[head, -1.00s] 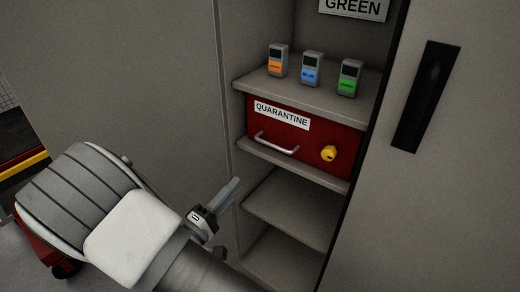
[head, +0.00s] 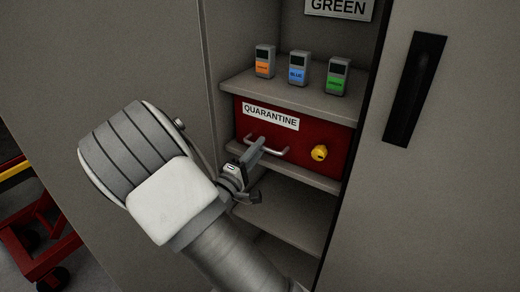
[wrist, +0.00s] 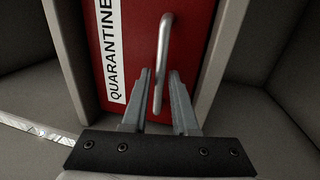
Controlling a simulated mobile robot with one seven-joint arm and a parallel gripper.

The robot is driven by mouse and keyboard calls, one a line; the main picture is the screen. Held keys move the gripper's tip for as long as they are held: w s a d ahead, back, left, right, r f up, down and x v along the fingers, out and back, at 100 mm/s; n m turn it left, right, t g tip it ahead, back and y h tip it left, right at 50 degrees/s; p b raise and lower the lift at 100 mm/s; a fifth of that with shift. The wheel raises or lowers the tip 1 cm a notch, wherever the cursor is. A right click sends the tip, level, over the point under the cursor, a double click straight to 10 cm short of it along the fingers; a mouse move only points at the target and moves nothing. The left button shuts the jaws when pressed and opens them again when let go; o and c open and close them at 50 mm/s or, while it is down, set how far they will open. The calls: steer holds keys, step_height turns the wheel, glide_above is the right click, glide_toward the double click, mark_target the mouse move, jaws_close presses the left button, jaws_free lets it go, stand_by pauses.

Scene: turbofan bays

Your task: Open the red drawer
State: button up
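The red drawer (head: 328,134) sits shut in the cabinet, under a shelf. It carries a white QUARANTINE label (head: 270,116), a silver bar handle (head: 279,151) and a yellow knob (head: 319,152). My gripper (head: 260,143) is at the left part of the handle in the head view and covers some of it. In the wrist view, the two fingers of my gripper (wrist: 160,72) stand apart, with the handle (wrist: 163,50) running between them. I see a gap on each side of the bar. The drawer face (wrist: 193,45) is just beyond the fingertips.
Three small grey devices with orange (head: 264,62), blue (head: 299,68) and green (head: 337,76) labels stand on the shelf above. Open shelves lie below the drawer. A grey door with a black handle (head: 414,90) is at right. A red cart (head: 40,238) stands at lower left.

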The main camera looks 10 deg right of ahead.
steer(key=shift+w+d+r, duration=0.1)
steer(key=shift+w+d, duration=0.25)
steer(key=shift+c, duration=0.2)
jaws_close()
stand_by(1.1)
